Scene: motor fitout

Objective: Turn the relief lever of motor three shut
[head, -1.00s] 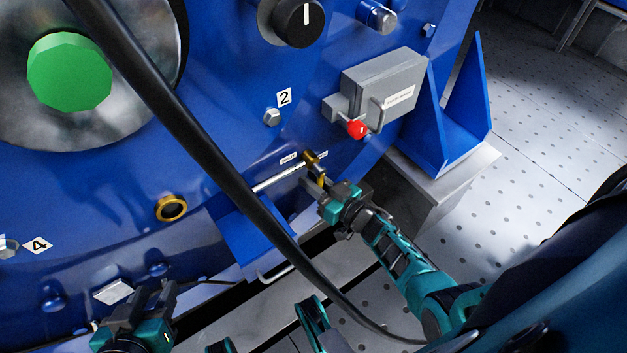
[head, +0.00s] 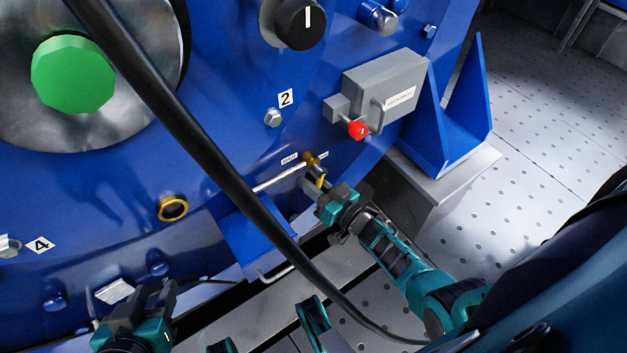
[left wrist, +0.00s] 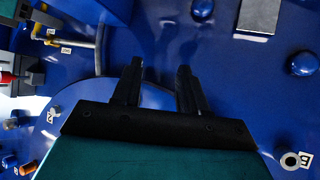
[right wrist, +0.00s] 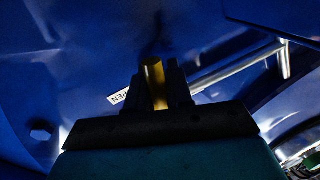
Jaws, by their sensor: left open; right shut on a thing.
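The relief lever is a brass pivot (head: 310,158) with a yellow handle (head: 321,181), on the blue motor housing at the end of a pale pipe. My right gripper (head: 314,189) is shut on the handle, which points down in the head view. In the right wrist view the yellow handle (right wrist: 154,82) stands between the fingers, with an OPEN label (right wrist: 119,97) just left of it. The fingers hide part of the handle. My left gripper (head: 153,297) is open and empty, low in front of the housing; its fingers (left wrist: 158,80) also show in the left wrist view.
A black cable (head: 200,150) hangs across the head view between my grippers. A grey box (head: 385,88) with a red knob (head: 358,130) sits above the lever. A brass ring (head: 172,208) and a metal handle (head: 275,275) are left of and below it. Open floor lies right.

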